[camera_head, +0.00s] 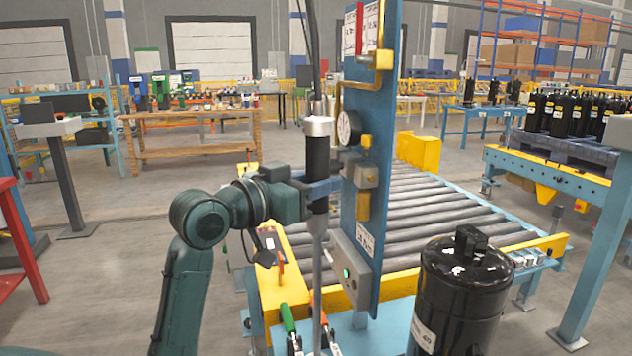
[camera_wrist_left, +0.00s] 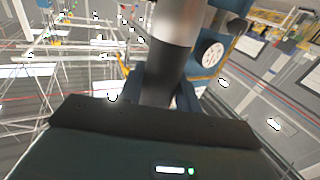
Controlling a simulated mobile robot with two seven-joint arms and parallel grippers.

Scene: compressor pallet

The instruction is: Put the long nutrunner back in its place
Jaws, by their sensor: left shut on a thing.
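The long nutrunner (camera_head: 317,155) hangs upright beside the blue panel, with a silver collar on top, a black body and a long thin grey shaft reaching down. A cable or hose rises from its top. My left gripper (camera_head: 322,190) is shut around its black body. The wrist view shows the silver and black body (camera_wrist_left: 170,62) between the fingers. The blue panel (camera_head: 372,200) stands just to its right, with a gauge and grey and yellow brackets. I cannot tell whether the nutrunner touches a bracket. My right gripper is out of view.
A black compressor (camera_head: 462,300) stands at front right. Green-handled (camera_head: 288,318) and orange-handled tools lie low near the shaft's lower end. A roller conveyor (camera_head: 440,205) with yellow edges runs behind the panel. Open floor (camera_head: 105,290) lies to the left.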

